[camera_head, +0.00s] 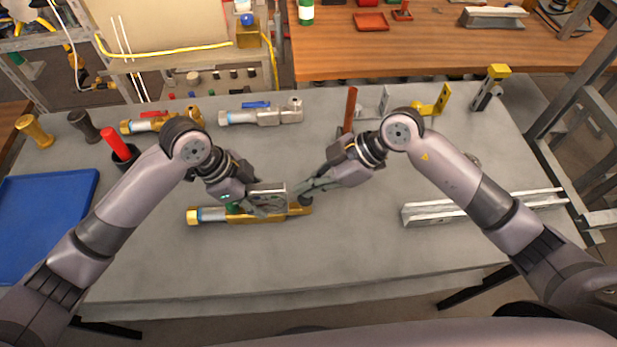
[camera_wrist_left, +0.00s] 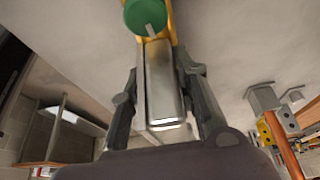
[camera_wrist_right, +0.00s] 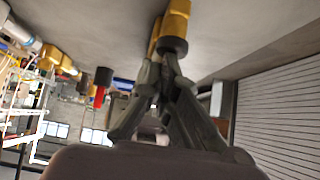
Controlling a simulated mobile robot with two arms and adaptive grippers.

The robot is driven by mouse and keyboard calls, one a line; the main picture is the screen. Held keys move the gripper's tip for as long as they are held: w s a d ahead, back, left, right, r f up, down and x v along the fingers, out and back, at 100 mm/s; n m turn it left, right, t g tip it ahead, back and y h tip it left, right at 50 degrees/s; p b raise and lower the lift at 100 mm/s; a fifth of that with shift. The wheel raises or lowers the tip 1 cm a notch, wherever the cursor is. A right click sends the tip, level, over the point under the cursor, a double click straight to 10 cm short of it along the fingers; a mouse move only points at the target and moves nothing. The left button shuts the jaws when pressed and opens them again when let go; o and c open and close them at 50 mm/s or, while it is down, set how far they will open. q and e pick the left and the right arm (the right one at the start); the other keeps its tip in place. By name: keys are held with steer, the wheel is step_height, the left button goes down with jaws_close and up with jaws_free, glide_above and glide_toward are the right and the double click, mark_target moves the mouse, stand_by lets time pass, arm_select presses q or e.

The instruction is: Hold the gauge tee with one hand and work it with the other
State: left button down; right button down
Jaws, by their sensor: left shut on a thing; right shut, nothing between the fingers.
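The gauge tee appears to be the long brass fitting (camera_head: 240,217) lying across the middle of the table, with a brass left end and a pale blue-white sleeve. It has a green round knob (camera_wrist_left: 147,15) and a silvery block (camera_wrist_left: 160,80). My left gripper (camera_head: 270,204) is shut on this silvery block, one finger on each side. My right gripper (camera_head: 300,193) is shut and empty, its tips close by the dark round part (camera_wrist_right: 173,46) near the fitting's right end. I cannot tell whether they touch it. The fingers partly hide the fitting.
A brass valve (camera_head: 160,124) and a silvery valve with a blue handle (camera_head: 262,114) lie at the back. A red-handled tool (camera_head: 114,142) stands in a dark cup at left, beside a blue tray (camera_head: 45,225). A metal rail (camera_head: 435,212) lies at right. The front of the table is clear.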

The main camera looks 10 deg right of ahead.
steer(key=shift+f, duration=0.1)
steer(key=a+r+v, duration=0.2)
steer(key=v, duration=1.1)
steer(key=shift+w, duration=0.1)
stand_by(2.0)
step_height(320, 180, up, 2)
steer(key=shift+r, duration=0.15)
stand_by(0.3)
